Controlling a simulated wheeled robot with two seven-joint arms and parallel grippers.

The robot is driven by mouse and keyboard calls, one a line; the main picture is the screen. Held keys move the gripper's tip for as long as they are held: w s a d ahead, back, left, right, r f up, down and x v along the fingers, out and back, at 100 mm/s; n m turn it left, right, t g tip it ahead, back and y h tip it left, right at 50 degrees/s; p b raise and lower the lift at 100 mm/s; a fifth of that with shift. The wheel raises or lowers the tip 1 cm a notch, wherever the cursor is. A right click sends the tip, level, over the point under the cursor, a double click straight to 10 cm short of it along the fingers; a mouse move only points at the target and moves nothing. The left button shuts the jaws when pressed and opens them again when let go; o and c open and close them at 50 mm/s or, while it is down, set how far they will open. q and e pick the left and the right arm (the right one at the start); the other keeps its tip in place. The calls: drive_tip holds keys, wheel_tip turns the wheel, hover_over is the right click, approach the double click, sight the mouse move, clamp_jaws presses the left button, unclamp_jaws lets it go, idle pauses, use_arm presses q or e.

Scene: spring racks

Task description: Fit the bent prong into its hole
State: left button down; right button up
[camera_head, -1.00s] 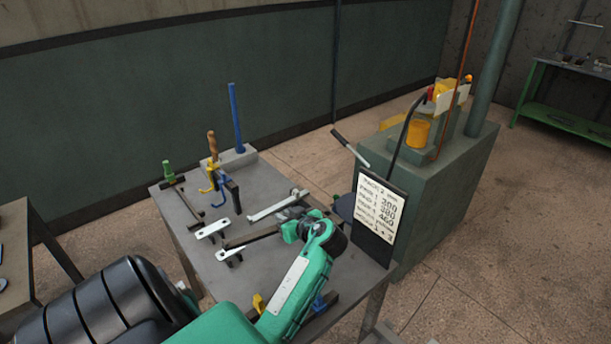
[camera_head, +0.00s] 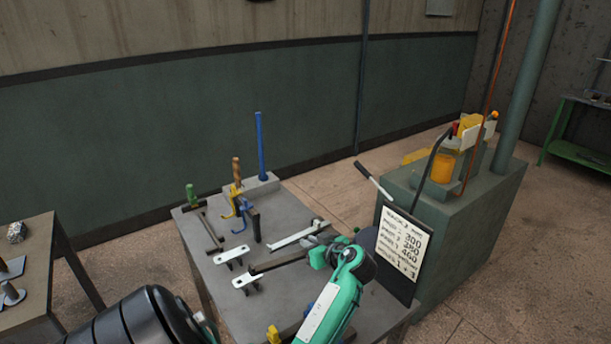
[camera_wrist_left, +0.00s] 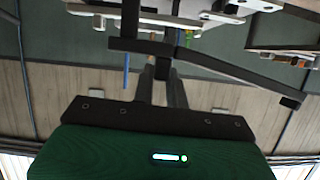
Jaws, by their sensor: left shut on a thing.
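My left gripper (camera_head: 325,256) is over the grey table in the head view, largely covered by my own green arm link. A dark bar (camera_head: 278,263) sticks out to the left of it. In the left wrist view the fingers (camera_wrist_left: 160,85) are shut on a dark bent bar (camera_wrist_left: 235,70), which looks like the bent prong. It is straight on the left of the fingers and slants down to the right. I cannot make out its hole. My right gripper is not in view.
The table (camera_head: 195,225) also bears white-topped brackets (camera_head: 231,254), a pale bar (camera_head: 297,234), a blue post (camera_head: 260,145) and hand tools. A sign (camera_head: 400,245) stands at its right edge, before a green cabinet (camera_head: 470,225). Another table (camera_head: 45,265) is at the left.

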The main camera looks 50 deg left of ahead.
use_arm(q)
drive_tip(key=shift+w+d+b, duration=0.15)
drive_tip(key=shift+w+b, duration=0.75)
drive_tip(key=shift+w, duration=0.75)
drive_tip(key=shift+w+d+b, duration=0.15)
drive_tip(key=shift+w+b, duration=0.75)
drive_tip(key=shift+w, duration=0.8)
drive_tip(key=shift+w+d+b, duration=0.15)
drive_tip(key=shift+w+b, duration=0.75)
drive_tip(key=shift+w, duration=0.75)
drive_tip(key=shift+w+r+b, duration=0.1)
drive_tip(key=shift+w+b, duration=0.25)
drive_tip(key=shift+w, duration=0.35)
drive_tip(key=shift+f+b, duration=0.25)
drive_tip(key=shift+b, duration=0.2)
drive_tip(key=shift+b, duration=0.35)
drive_tip(key=shift+f+b, duration=0.9)
drive_tip(key=shift+f, duration=0.15)
drive_tip(key=shift+f, duration=0.1)
